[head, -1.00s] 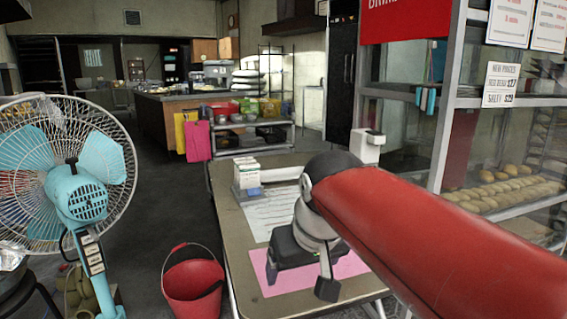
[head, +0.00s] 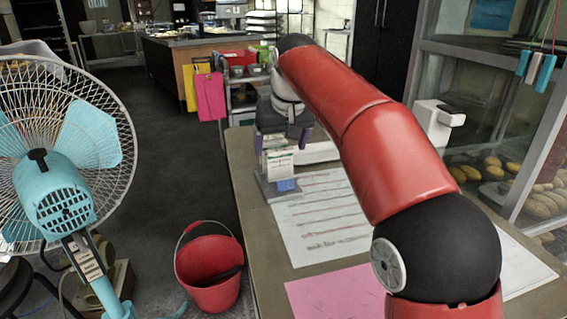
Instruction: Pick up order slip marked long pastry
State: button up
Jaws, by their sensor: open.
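A small stack of white slips with green print (head: 279,163) stands upright in a grey holder (head: 268,190) on the table. A blue piece shows at the front of the holder. The print is too small to read, so I cannot tell which slip is marked long pastry. My gripper (head: 282,143) is open, pointing down just behind or above the slips. One finger shows at the left of the slips and one at the right. I cannot tell whether any slip lies between the fingers.
A lined white sheet (head: 322,225) and a pink sheet (head: 335,296) lie on the table (head: 250,245). A white device (head: 437,122) stands at the right, near the glass bread case (head: 480,130). A red bucket (head: 210,285) and a blue fan (head: 60,160) stand at the left.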

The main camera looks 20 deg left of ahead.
aim_at(280, 150)
jog(key=x, duration=0.4)
jog(key=shift+f, duration=0.2)
jog(key=shift+c, duration=0.4)
jog(key=c, duration=1)
